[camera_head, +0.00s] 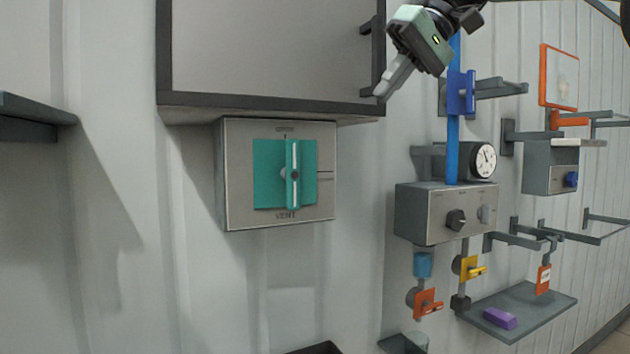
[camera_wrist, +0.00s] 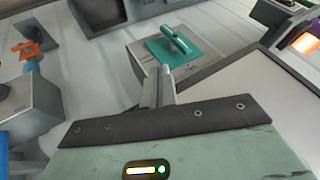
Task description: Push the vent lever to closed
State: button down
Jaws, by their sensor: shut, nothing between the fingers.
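The vent lever (camera_head: 293,174) is a teal bar on a teal square plate (camera_head: 268,176), fixed to a grey box (camera_head: 247,215) marked VENT on the wall. The bar stands upright in the head view. The lever also shows in the wrist view (camera_wrist: 177,40), beyond the fingertips. My gripper (camera_head: 381,92) is up and to the right of the vent box, by the right edge of the dark-framed panel. Its fingers are shut with nothing between them and point down and left. In the wrist view the fingertips (camera_wrist: 165,72) are apart from the lever.
A dark-framed panel (camera_head: 270,98) juts out just above the vent box. To the right are a blue pipe with a blue valve (camera_head: 460,92), a control box with knobs (camera_head: 430,215), a gauge (camera_head: 485,160) and wall hooks.

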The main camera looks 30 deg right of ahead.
aim_at(293, 175)
jog(key=p+x, duration=0.3)
jog(key=x, duration=1.7)
